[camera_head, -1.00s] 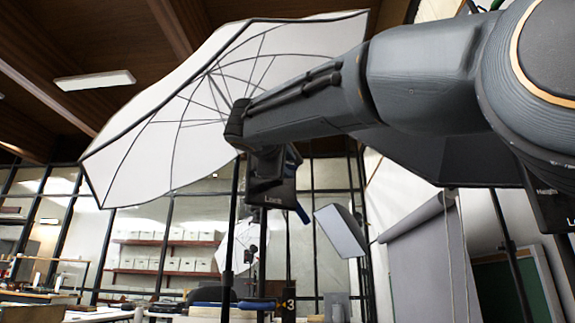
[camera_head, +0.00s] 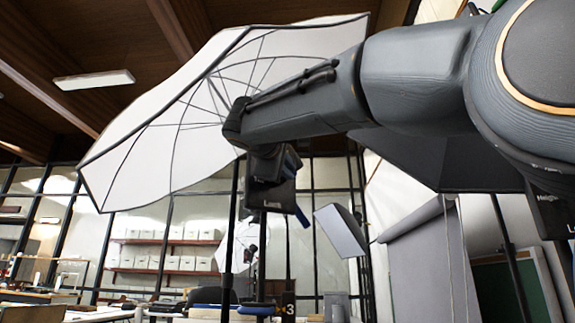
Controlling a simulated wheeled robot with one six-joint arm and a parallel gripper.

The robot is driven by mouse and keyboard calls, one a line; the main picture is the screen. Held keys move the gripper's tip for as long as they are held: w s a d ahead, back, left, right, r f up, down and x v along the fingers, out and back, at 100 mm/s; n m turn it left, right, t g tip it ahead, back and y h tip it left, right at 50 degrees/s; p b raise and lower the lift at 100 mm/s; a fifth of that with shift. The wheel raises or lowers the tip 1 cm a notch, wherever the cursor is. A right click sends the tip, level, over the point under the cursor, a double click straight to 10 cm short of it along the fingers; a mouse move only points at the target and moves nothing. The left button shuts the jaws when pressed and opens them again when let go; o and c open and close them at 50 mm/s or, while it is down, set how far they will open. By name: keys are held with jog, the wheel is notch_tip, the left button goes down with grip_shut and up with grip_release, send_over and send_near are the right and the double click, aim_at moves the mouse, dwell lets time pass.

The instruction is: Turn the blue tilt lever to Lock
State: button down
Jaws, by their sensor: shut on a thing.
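My arm reaches in from the right, and its end bends down to my dark gripper (camera_head: 272,165), left of the picture's middle. The fingers are hard to make out against the black parts around them. A black housing with white lettering that seems to read "Lock" (camera_head: 272,203) hangs just below it. The short tip of the blue tilt lever (camera_head: 303,217) sticks out at the lower right of this housing, slanting down to the right. The rest of the lever is hidden behind the housing and gripper. My gripper is shut at the lever; the contact itself is hidden.
A large white umbrella (camera_head: 150,150) fills the left behind my arm. Black stands rise below the housing. A softbox (camera_head: 341,230) stands right of the lever. Another black labelled housing (camera_head: 552,212) is at the right edge. Shelves with white boxes (camera_head: 150,262) stand far back.

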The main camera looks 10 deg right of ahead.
jog(key=m+g+y+p, duration=0.1)
jog(key=p, duration=0.2)
jog(key=m+g+y+p, duration=0.1)
jog(key=m+p, duration=0.1)
jog(key=p, duration=0.1)
jog(key=m+g+y+p, duration=0.1)
jog(key=g+p, duration=0.1)
jog(key=p, duration=0.2)
jog(key=shift+s+a+f+y, duration=0.15)
jog(key=shift+a+f+y, duration=0.15)
jog(key=shift+a+f, duration=0.1)
jog(key=shift+f+m, duration=0.1)
jog(key=shift+m, duration=0.2)
jog(key=c, duration=1.8)
grip_release()
jog(key=shift+f+b, duration=0.1)
jog(key=shift+b, duration=0.25)
